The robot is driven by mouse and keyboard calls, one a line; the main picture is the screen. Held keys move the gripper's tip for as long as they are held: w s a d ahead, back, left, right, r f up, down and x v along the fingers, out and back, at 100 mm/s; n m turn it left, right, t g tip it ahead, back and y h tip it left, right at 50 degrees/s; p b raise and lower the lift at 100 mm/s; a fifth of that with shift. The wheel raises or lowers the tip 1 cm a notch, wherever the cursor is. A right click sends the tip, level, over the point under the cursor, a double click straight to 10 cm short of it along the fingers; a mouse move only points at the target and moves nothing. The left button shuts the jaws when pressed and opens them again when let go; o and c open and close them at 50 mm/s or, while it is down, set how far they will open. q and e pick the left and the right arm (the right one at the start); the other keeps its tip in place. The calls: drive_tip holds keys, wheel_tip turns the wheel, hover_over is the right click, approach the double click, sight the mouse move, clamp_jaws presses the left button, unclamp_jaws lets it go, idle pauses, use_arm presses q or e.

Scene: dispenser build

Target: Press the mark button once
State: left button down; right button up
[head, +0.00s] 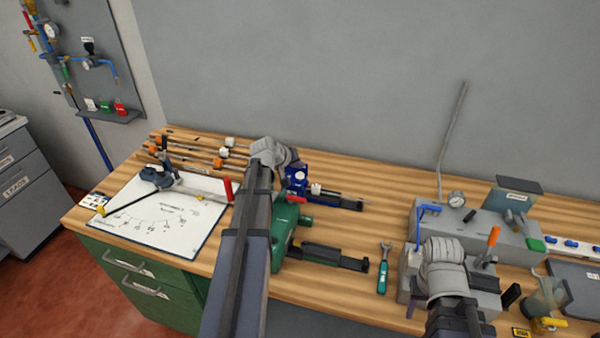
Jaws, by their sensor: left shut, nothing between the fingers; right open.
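I cannot make out which part is the mark button. A blue device (297,178) with a round face and a white label stands just right of my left wrist. A green device (285,225) with a red piece on top stands nearer, partly hidden by my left arm. My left gripper (280,158) is shut and empty above the bench, beside the blue device; its fingertips are mostly hidden by the wrist. My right gripper (440,252) is open, low over a grey block (407,285) at the front right; its fingers are hard to see.
A green wrench (384,268) lies mid-bench. Rods lie at the back left.

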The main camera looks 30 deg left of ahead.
sight(299, 176)
use_arm(q)
drive_tip(key=shift+r+p, duration=1.55)
drive_tip(key=shift+r, duration=0.4)
drive_tip(key=shift+f, duration=0.1)
use_arm(e)
wheel_tip(299, 176, up, 4)
drive_tip(key=shift+f, duration=0.15)
use_arm(q)
drive_tip(key=s+d+f+m+g, duration=0.2)
drive_tip(key=s+d, duration=0.3)
drive_tip(key=d, duration=0.5)
drive_tip(key=s+d+f+m+g+b, duration=0.1)
drive_tip(key=s+d, duration=0.4)
drive_tip(key=d, duration=0.5)
drive_tip(key=s+d+f+m+g+b, duration=0.1)
drive_tip(key=s+d+f+m+g, duration=0.3)
drive_tip(key=d, duration=0.7)
drive_tip(key=shift+s+f+m+h, duration=0.4)
drive_tip(key=shift+s+f+m, duration=0.15)
drive_tip(key=shift+f+m, duration=0.15)
drive_tip(key=s+d+m+g+y, duration=0.1)
drive_tip(key=s+d, duration=0.2)
drive_tip(key=s, duration=0.2)
drive_tip(key=s+d+f+m+g+y+b, duration=0.1)
drive_tip(key=s+d+m+y, duration=0.1)
drive_tip(key=s, duration=0.4)
drive_tip(key=shift+d+g, duration=0.3)
drive_tip(key=shift+d, duration=0.2)
use_arm(e)
wheel_tip(299, 176, down, 3)
